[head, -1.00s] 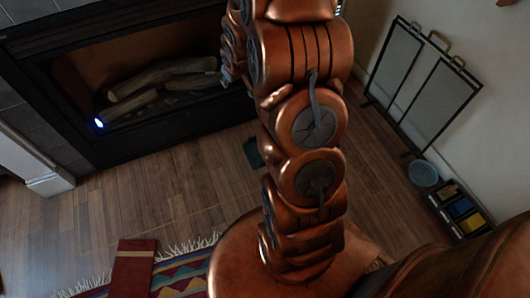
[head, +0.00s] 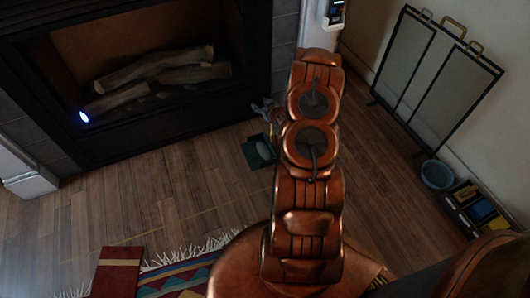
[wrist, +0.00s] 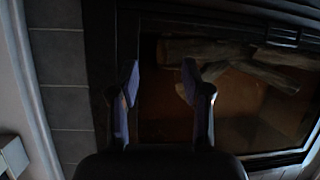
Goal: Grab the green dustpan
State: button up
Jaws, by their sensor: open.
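The dark green dustpan (head: 254,157) lies on the wood floor in front of the fireplace, just left of my arm in the head view. A pale grey patch shows on its right part; I cannot tell what it is. My gripper (head: 266,108) shows small, just above the dustpan in the picture and partly hidden behind my arm. In the wrist view my gripper (wrist: 159,78) has its two fingers apart with nothing between them, facing the fireplace. The dustpan does not show in the wrist view.
The fireplace (head: 165,140) with logs (head: 165,67) stands at the back. A fire screen (head: 441,70) leans by the right wall, with a blue bowl (head: 437,175) and a black tray (head: 468,217) below. A red book (head: 117,272) and a patterned rug (head: 180,276) lie front left. Floor between is clear.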

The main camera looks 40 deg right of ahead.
jog(key=m+t+h+b, duration=0.1)
jog(key=t+b, duration=0.1)
jog(key=b, duration=0.2)
send_over(273, 129)
jog(key=a, duration=0.2)
notch_tip(273, 129, down, 9)
jog(key=s+f+m+t+h+b, duration=0.2)
jog(key=s+f+b, duration=0.1)
jog(key=s+f, duration=0.35)
jog(key=b+x, duration=0.1)
jog(key=x, duration=0.1)
jog(key=b+x, duration=0.2)
jog(key=f+b+x, duration=0.1)
jog(key=x, duration=0.2)
jog(key=shift+b, duration=0.3)
jog(key=shift+w+d+r, duration=0.15)
jog(key=shift+w, duration=0.2)
jog(key=shift+c, duration=0.4)
grip_shut()
